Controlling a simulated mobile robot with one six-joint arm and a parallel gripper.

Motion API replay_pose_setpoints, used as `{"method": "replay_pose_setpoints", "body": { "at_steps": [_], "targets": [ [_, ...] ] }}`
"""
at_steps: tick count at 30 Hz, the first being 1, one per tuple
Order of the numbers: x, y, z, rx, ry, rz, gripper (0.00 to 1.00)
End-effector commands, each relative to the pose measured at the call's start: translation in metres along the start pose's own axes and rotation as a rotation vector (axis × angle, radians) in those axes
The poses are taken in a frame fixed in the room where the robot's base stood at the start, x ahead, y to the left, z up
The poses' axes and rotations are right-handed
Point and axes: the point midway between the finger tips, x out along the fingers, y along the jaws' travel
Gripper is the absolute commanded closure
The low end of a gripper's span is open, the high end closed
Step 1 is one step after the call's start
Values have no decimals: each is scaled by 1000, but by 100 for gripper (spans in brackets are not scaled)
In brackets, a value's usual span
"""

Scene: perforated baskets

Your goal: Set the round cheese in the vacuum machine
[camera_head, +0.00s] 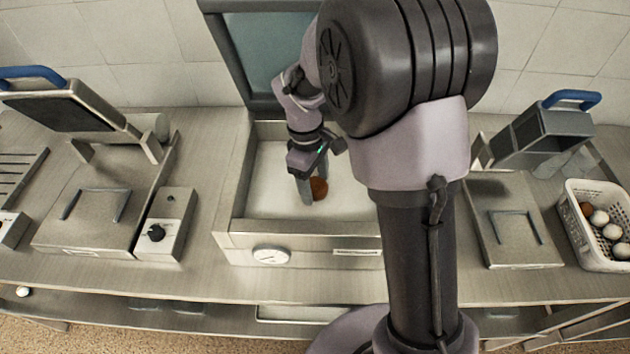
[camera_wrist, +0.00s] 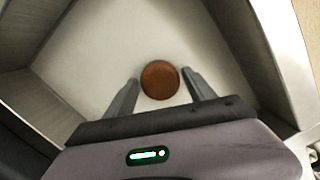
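The round cheese (camera_head: 319,188) is a brown-orange disc lying on the pale floor inside the chamber of the vacuum machine (camera_head: 300,241). The machine's lid (camera_head: 272,50) is raised at the back. My gripper (camera_head: 308,195) reaches down into the chamber with its fingers beside the cheese. In the wrist view the cheese (camera_wrist: 160,80) sits between the two fingertips (camera_wrist: 161,76), with a gap showing on each side. The gripper is open and holds nothing. My arm hides the right part of the machine.
The chamber walls (camera_wrist: 48,98) stand close around the gripper. A machine with a blue handle (camera_head: 70,97) and a knob box (camera_head: 165,225) stand at left. A slicer-like unit (camera_head: 545,130) and a white perforated basket (camera_head: 600,258) with several round items stand at right.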

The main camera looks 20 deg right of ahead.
Motion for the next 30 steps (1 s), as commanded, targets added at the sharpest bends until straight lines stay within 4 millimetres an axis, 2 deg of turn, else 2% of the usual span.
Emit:
{"method": "replay_pose_setpoints", "body": {
  "at_steps": [9, 11, 18, 24, 26, 29, 30],
  "targets": [
    [-1, 0, 0, 0, 0, 0, 26],
    [-6, 0, 1, 1, 0, 0, 26],
    [-60, 0, 1, 1, 1, 2, 26],
    [-88, -3, 4, 31, 18, 6, 26],
    [-106, -12, 12, 102, 58, 17, 26],
    [-151, -44, 41, 338, 191, 31, 26],
    [-167, -61, 55, 451, 256, 30, 26]
  ]
}}
